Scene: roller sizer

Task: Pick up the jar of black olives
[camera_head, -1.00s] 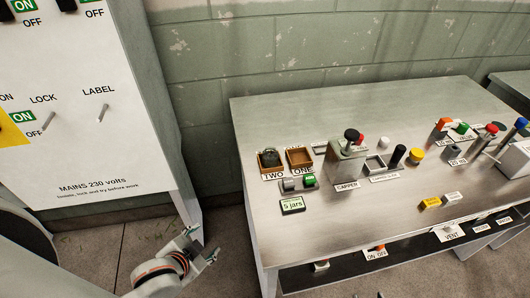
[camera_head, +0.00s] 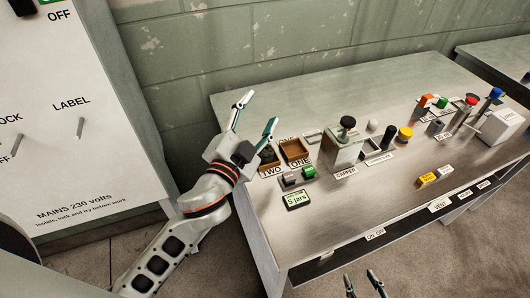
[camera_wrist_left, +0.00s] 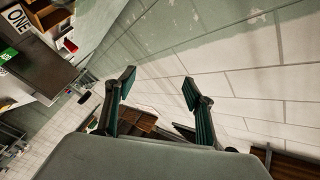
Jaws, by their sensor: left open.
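My left gripper (camera_head: 257,112) is raised over the left end of the metal table, in front of the wall. Its fingers are spread and empty; they also show apart in the left wrist view (camera_wrist_left: 158,88). No jar can be clearly made out as black olives. A dark upright cylinder (camera_head: 387,137) stands behind a small label, right of the capper (camera_head: 343,152); I cannot tell what it is. The box marked TWO is partly hidden behind my left gripper. My right gripper (camera_head: 363,283) shows only its fingertips, apart and empty, at the bottom edge.
A green display reading 5 jars (camera_head: 298,200) lies at the table's front left. A white cabinet (camera_head: 70,130) stands left. The table's (camera_head: 350,220) front middle is clear.

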